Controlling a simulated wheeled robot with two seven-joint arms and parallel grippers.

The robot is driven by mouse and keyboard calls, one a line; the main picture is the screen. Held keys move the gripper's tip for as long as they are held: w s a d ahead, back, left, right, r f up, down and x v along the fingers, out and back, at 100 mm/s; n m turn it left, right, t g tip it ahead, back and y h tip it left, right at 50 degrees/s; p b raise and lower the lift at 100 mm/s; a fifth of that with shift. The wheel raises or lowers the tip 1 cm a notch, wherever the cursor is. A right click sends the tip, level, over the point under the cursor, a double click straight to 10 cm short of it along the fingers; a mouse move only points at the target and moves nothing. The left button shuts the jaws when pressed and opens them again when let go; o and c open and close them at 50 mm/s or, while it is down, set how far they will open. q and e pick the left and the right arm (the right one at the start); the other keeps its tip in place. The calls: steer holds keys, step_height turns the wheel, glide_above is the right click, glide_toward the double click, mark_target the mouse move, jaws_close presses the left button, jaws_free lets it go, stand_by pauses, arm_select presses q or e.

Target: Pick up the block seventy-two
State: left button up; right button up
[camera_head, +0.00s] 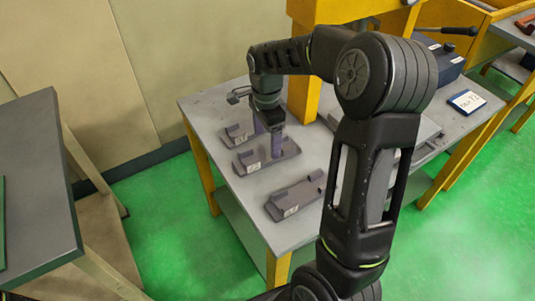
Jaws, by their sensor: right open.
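Small white labels show on the holders, but I cannot read a number seventy-two. My left gripper is not in view.
The near holder (296,195) shows no purple block. The middle holder (285,153) and far holder (236,134) stand on the table (210,105). A yellow post (304,100) rises behind. A dark table (40,180) is at left.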

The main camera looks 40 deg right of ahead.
mark_target(267, 153)
steer(key=shift+s+f+p, duration=0.1)
steer(key=shift+f+p, duration=0.35)
steer(key=shift+f, duration=2.2)
jaws_close()
steer(key=shift+r, duration=0.1)
